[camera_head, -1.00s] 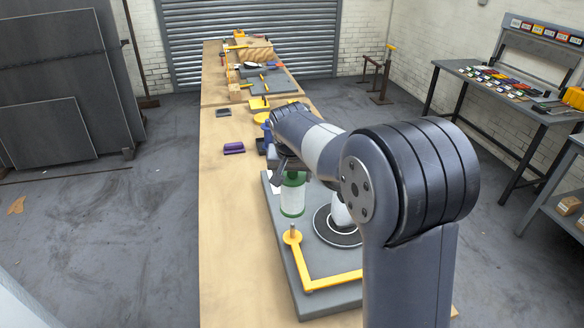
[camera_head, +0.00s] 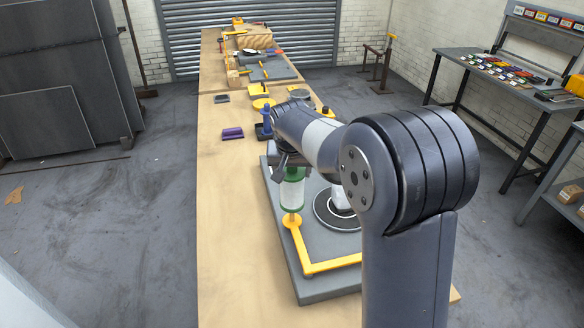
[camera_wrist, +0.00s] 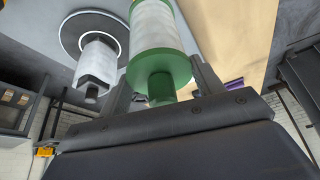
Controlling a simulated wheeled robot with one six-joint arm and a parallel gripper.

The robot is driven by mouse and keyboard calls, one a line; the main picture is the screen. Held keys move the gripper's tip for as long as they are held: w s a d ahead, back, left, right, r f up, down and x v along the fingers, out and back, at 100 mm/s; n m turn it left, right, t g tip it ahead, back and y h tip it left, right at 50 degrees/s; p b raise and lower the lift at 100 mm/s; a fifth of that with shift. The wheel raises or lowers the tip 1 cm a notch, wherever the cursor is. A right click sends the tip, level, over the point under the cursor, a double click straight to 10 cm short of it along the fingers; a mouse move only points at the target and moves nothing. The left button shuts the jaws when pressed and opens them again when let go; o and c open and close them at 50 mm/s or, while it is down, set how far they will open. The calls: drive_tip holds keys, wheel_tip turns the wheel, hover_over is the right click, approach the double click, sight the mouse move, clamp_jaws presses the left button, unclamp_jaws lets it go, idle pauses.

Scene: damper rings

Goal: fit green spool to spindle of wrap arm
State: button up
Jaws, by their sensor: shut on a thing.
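The green spool (camera_head: 291,192), white-wound with green ends, is upright in my gripper (camera_head: 291,166), which is shut on its upper end. In the wrist view my gripper (camera_wrist: 160,85) has a finger on either side of the spool's green end (camera_wrist: 158,68). The yellow wrap arm (camera_head: 330,264) is an angled bar on the grey base plate. Its spindle (camera_head: 292,216) stands at the round end of the bar. The spool's lower end lines up with the spindle tip in the head view. I cannot tell whether they touch or overlap.
A dark turntable (camera_head: 323,213) with a white block (camera_wrist: 97,64) on it sits right of the spool, partly behind my arm. The grey base plate (camera_head: 305,285) lies on the wooden bench (camera_head: 230,260). A purple piece (camera_head: 232,133) and yellow trays lie farther back.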

sight(292, 190)
drive_tip(key=shift+r+p, duration=0.1)
drive_tip(key=shift+p, duration=0.5)
drive_tip(key=shift+p, duration=0.4)
drive_tip(key=shift+f, duration=0.35)
drive_tip(key=shift+f, duration=0.1)
drive_tip(key=shift+f+b, duration=2.4)
drive_tip(key=shift+f, duration=0.85)
drive_tip(key=o, duration=1.4)
